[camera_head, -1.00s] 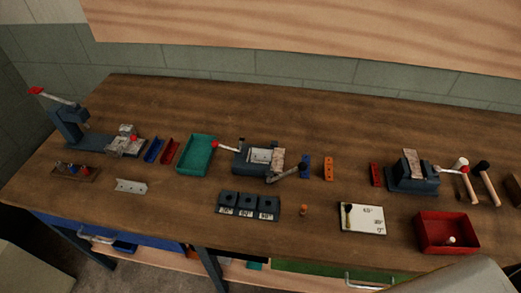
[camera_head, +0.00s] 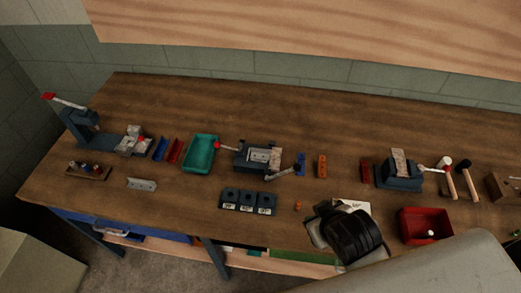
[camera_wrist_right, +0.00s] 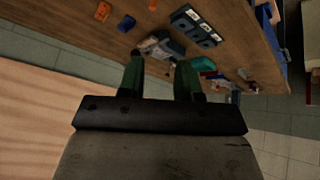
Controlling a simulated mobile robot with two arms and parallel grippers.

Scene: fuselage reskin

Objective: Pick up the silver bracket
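The silver bracket (camera_head: 142,184) is a small angled metal piece with holes. It lies on the wooden bench (camera_head: 310,120) near the front edge at the left in the head view. My right gripper (camera_wrist_right: 160,70) shows in the right wrist view with its two green fingers apart and nothing between them. In the head view my right arm comes in at the bottom right, with its black wrist over the bench front, far to the right of the bracket. My left gripper is not in view.
A small rack (camera_head: 88,171) stands left of the bracket. A lever press (camera_head: 85,130), blue and red channels (camera_head: 174,150) and a teal tray (camera_head: 200,153) lie behind it. The wood around the bracket is clear.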

